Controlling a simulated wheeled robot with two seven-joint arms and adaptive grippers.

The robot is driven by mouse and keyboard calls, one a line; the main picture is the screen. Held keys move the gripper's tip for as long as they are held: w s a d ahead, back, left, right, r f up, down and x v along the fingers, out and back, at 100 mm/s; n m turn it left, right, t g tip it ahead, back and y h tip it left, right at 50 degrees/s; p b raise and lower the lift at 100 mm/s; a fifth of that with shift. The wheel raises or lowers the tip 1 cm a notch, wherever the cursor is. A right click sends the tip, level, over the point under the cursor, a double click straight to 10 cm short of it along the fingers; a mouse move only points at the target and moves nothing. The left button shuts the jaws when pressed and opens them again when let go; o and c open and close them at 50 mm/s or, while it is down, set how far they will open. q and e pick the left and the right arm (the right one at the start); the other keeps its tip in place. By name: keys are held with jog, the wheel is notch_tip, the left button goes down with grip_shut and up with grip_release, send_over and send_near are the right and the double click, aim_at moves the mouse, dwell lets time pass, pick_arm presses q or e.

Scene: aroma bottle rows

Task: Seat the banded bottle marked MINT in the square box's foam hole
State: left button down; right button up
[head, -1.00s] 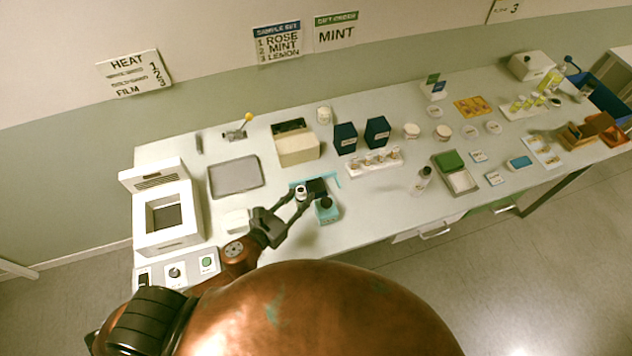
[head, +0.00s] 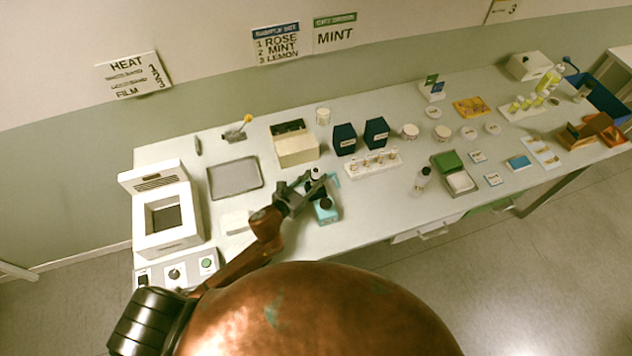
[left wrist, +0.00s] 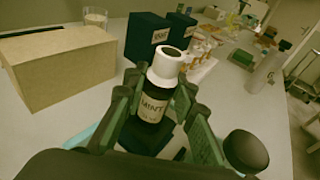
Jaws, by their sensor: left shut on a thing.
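The MINT bottle (left wrist: 153,103) is dark with a white cap and a pale label band reading MINT. It stands roughly upright between the fingers of my left gripper (left wrist: 152,112), which is shut on it. In the head view the bottle (head: 316,174) and my left gripper (head: 306,187) are over the teal fixture (head: 326,214). A dark square box (head: 313,193) shows partly below the bottle. The fingers and bottle hide the foam hole, so I cannot tell whether the bottle's base is in it.
A black knob (left wrist: 245,152) stands right of the fingers. Two dark blue boxes (head: 345,139) (head: 377,132), a white rack (head: 373,164) of small bottles and a beige box (head: 296,147) stand behind. A grey tray (head: 235,177) lies left.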

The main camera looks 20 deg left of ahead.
pick_arm(q)
jog(key=shift+f, duration=1.6)
jog(key=shift+f, duration=0.15)
jog(key=c, duration=1.6)
grip_release()
jog(key=shift+r, duration=0.25)
jog(key=b+v, duration=0.1)
jog(key=v, duration=1.1)
